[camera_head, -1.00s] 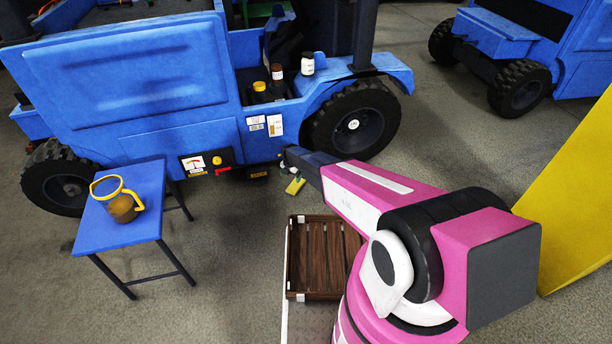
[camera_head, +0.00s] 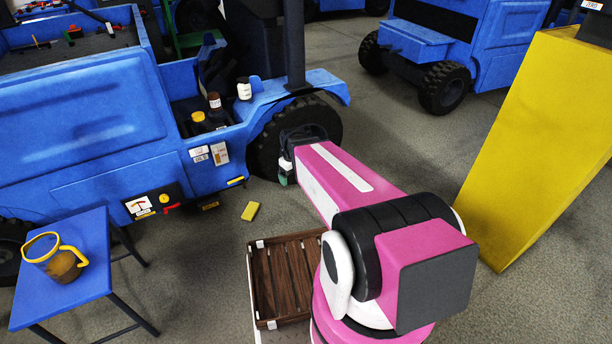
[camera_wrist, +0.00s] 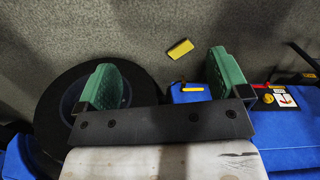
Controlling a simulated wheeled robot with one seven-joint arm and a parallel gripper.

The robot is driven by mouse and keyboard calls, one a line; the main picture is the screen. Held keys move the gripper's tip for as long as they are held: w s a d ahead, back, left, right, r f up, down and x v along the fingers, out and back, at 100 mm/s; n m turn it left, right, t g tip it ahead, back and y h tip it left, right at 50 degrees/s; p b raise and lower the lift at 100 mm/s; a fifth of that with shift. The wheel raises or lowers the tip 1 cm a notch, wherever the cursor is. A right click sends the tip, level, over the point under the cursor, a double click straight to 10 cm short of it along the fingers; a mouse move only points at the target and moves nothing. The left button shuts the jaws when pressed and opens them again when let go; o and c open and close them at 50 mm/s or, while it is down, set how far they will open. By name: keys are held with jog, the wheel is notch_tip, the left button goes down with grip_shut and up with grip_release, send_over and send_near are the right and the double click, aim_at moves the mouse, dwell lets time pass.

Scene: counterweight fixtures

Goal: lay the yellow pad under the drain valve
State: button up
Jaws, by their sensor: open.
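The yellow pad (camera_head: 250,210) lies flat on the floor, beside the blue vehicle's lower edge. It also shows on the floor in the wrist view (camera_wrist: 180,48), apart from the fingers. My gripper (camera_head: 286,174) is near the front wheel, to the right of the pad; its green fingers stand wide apart and empty in the wrist view (camera_wrist: 165,85). I cannot identify the drain valve for sure. A small black-and-yellow part (camera_head: 210,206) sits low under the vehicle body, left of the pad, and a yellow piece (camera_head: 235,181) is on the body's lower edge.
A slatted brown crate (camera_head: 262,292) stands in front of the vehicle (camera_head: 95,115). A blue table (camera_head: 95,245) with a yellow-handled jug (camera_head: 62,268) is at left. The front wheel (camera_head: 325,125) is close to my gripper. A large yellow block (camera_head: 530,140) stands at right.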

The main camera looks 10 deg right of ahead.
jog(key=s+d+r+m, duration=0.3)
jog(key=s+r+m, duration=0.2)
jog(key=s+r, duration=0.1)
jog(key=shift+s+d+m, duration=0.2)
jog(key=shift+s+m, duration=0.1)
jog(key=shift+s, duration=0.6)
